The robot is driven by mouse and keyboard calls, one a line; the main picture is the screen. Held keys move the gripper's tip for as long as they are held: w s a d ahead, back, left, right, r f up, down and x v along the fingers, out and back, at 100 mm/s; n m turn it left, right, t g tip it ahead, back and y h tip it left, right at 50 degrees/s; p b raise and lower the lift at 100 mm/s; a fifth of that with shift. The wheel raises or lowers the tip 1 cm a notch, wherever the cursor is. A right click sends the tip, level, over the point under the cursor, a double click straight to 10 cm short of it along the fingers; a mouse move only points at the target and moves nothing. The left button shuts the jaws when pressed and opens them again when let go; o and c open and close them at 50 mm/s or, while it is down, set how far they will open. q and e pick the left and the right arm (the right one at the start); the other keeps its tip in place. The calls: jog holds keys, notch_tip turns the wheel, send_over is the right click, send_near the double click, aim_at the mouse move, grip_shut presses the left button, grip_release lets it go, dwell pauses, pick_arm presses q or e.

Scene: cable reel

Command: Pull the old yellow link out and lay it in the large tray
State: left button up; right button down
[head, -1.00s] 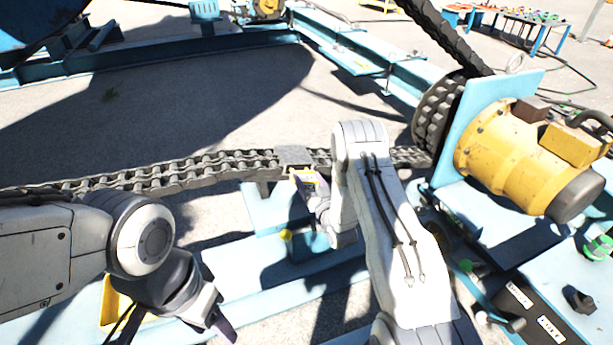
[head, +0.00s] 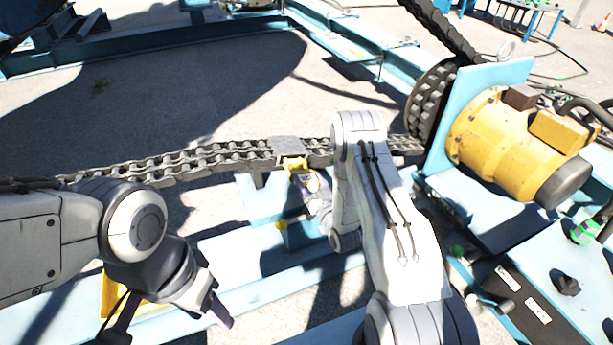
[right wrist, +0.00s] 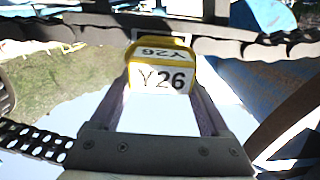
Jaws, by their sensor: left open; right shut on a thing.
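The yellow link (right wrist: 162,72) carries white labels reading Y26. In the right wrist view it sits between the fingertips of my right gripper (right wrist: 165,85), which is shut on it. In the head view the link (head: 296,164) shows as a small yellow piece just below the grey block (head: 288,146) on the chain (head: 190,162). Whether it is fully clear of the chain I cannot tell. My left gripper (head: 222,312) is empty at the lower left, low over the blue frame, away from the chain. Part of a yellow tray (head: 110,298) shows behind my left arm; the large tray cannot be made out.
A yellow motor (head: 505,145) on a blue plate stands at the right beside the chain sprocket (head: 432,100). A black panel with white labels (head: 520,295) lies at the lower right. Blue beams (head: 250,290) run below the chain. Open ground lies beyond it.

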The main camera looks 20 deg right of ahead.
jog(key=s+p, duration=0.1)
jog(key=s, duration=0.6)
jog(key=shift+d+p, duration=0.15)
jog(key=shift+p, duration=0.2)
dwell(0.4)
jog(key=shift+r, duration=0.2)
notch_tip(320, 180, up, 9)
jog(key=p, duration=0.7)
jog(key=shift+p, duration=0.4)
jog(key=shift+f, duration=0.15)
